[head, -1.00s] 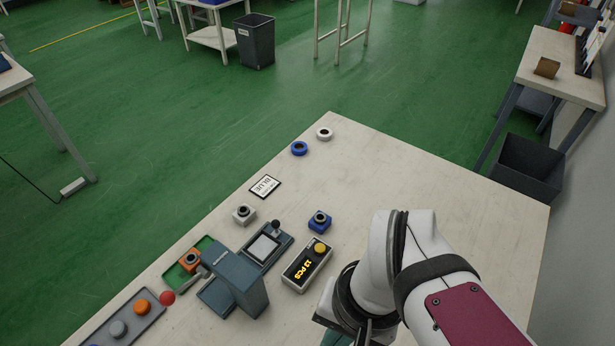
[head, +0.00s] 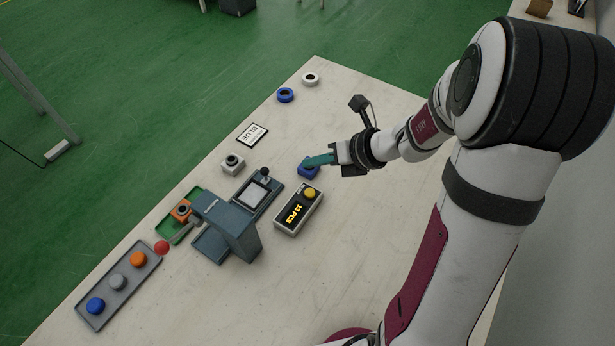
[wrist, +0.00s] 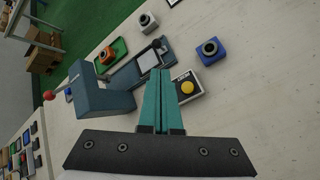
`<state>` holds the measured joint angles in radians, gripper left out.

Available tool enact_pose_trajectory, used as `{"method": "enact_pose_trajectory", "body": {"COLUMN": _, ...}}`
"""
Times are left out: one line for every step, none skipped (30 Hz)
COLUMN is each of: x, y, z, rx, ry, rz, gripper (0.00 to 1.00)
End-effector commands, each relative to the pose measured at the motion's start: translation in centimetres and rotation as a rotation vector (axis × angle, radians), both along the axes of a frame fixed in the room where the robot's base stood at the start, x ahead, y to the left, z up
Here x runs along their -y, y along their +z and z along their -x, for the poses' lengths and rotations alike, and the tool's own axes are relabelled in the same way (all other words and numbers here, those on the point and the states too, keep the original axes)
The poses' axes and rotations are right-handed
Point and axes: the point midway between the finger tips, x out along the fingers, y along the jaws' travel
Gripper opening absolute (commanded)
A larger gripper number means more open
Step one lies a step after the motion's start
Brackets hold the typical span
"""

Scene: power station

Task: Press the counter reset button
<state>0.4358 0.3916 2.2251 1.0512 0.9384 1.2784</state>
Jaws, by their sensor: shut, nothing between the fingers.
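The counter (head: 290,222) is a small pale-and-dark box with yellow lettering ending in "PCS"; its first digits are hard to read. Its round yellow button (head: 310,192) is at the far end of its top. My gripper (head: 307,163) has teal fingers, shut and empty, above the table. In the head view the fingers overlap a blue block (head: 305,173) just beyond the counter. In the wrist view the fingers (wrist: 160,72) lie just left of the yellow button (wrist: 187,87) and partly cover the counter. No contact with the button shows.
A blue-grey press (head: 232,228) with a red-knobbed lever stands left of the counter. A dark fixture (head: 273,192), a grey block (head: 232,163) and an orange block on a green tray are nearby. The table right of the counter is clear.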

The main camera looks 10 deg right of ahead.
Motion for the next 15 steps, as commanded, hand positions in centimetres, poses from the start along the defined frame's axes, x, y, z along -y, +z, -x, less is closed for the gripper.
{"method": "enact_pose_trajectory", "body": {"x": 0.0, "y": 0.0, "z": 0.0, "rx": 0.001, "ry": 0.001, "rz": 0.0, "gripper": 0.0}}
{"method": "enact_pose_trajectory", "body": {"x": 0.0, "y": 0.0, "z": 0.0, "rx": 0.0, "ry": 0.002, "rz": 0.0, "gripper": 0.0}}
{"method": "enact_pose_trajectory", "body": {"x": 0.0, "y": 0.0, "z": 0.0, "rx": 0.0, "ry": 0.002, "rz": 0.0, "gripper": 0.0}}
{"method": "enact_pose_trajectory", "body": {"x": -0.1, "y": 0.0, "z": 0.0, "rx": 0.0, "ry": 0.002, "rz": 0.0, "gripper": 0.0}}
{"method": "enact_pose_trajectory", "body": {"x": -0.1, "y": -0.1, "z": 0.0, "rx": 0.0, "ry": 0.002, "rz": 0.0, "gripper": 0.0}}
{"method": "enact_pose_trajectory", "body": {"x": -0.1, "y": -0.3, "z": 0.0, "rx": 0.0, "ry": 0.003, "rz": 0.0, "gripper": 0.0}}
{"method": "enact_pose_trajectory", "body": {"x": -0.1, "y": -0.6, "z": 0.1, "rx": -0.002, "ry": 0.004, "rz": -0.001, "gripper": 0.0}}
{"method": "enact_pose_trajectory", "body": {"x": -0.1, "y": -0.8, "z": 0.1, "rx": -0.001, "ry": 0.004, "rz": -0.001, "gripper": 0.0}}
{"method": "enact_pose_trajectory", "body": {"x": -0.1, "y": -1.3, "z": 0.0, "rx": -0.002, "ry": 0.004, "rz": -0.003, "gripper": 0.0}}
{"method": "enact_pose_trajectory", "body": {"x": -0.1, "y": -1.7, "z": 0.1, "rx": -0.002, "ry": 0.005, "rz": -0.002, "gripper": 0.0}}
{"method": "enact_pose_trajectory", "body": {"x": -0.1, "y": -2.2, "z": 0.1, "rx": -0.002, "ry": 0.004, "rz": -0.003, "gripper": 0.0}}
{"method": "enact_pose_trajectory", "body": {"x": -0.1, "y": -2.8, "z": 0.1, "rx": -0.003, "ry": 0.004, "rz": -0.003, "gripper": 0.0}}
{"method": "enact_pose_trajectory", "body": {"x": -0.1, "y": -3.3, "z": 0.1, "rx": -0.003, "ry": 0.004, "rz": -0.001, "gripper": 0.0}}
{"method": "enact_pose_trajectory", "body": {"x": -0.1, "y": -3.7, "z": 0.1, "rx": -0.003, "ry": 0.005, "rz": -0.001, "gripper": 0.0}}
{"method": "enact_pose_trajectory", "body": {"x": -0.1, "y": -4.3, "z": 0.1, "rx": -0.002, "ry": 0.005, "rz": -0.002, "gripper": 0.0}}
